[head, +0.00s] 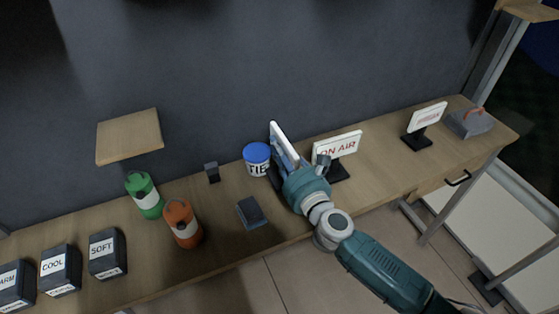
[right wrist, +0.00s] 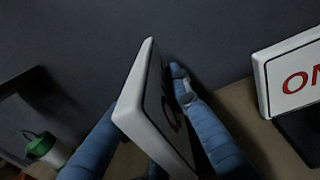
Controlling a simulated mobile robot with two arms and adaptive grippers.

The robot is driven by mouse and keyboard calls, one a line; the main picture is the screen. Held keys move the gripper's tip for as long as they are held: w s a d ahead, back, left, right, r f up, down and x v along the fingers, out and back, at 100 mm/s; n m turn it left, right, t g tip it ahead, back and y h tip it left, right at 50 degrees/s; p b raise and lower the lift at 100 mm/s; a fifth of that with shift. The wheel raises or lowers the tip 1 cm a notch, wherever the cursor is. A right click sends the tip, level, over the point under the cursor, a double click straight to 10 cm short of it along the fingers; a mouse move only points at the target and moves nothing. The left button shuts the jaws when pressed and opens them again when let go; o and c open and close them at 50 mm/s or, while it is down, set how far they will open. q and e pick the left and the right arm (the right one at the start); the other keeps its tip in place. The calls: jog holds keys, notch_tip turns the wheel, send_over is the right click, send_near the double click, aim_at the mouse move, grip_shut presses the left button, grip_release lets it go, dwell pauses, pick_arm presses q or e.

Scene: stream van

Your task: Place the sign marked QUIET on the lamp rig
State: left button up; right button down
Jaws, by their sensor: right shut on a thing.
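My right gripper (head: 294,176) is shut on a white sign (head: 284,144) above the back of the workbench. The sign is seen nearly edge-on in the head view. In the right wrist view the same sign (right wrist: 138,98) stands between the blue fingers, with part of a dark red letter on its face; the whole word cannot be read. An ON AIR sign (head: 338,145) stands on a dark base just to the right of the gripper. Another white sign (head: 428,115) with unclear red text stands farther right. I cannot tell which thing is the lamp rig. My left gripper is out of view.
A dark box (head: 251,212), orange canister (head: 182,222), green canister (head: 144,195) and labelled dark blocks (head: 107,252) stand farther left. A wooden wall shelf (head: 128,136) juts above. A red-handled grey case (head: 469,122) sits far right.

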aim_at(274, 176)
notch_tip(274, 176, down, 4)
jog(key=shift+b, duration=0.85)
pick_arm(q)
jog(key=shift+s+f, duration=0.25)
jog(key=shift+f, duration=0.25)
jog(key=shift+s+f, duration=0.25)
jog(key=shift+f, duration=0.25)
pick_arm(e)
jog(key=shift+f, duration=0.2)
jog(key=c, duration=1.6)
grip_release()
jog(key=shift+c, duration=0.2)
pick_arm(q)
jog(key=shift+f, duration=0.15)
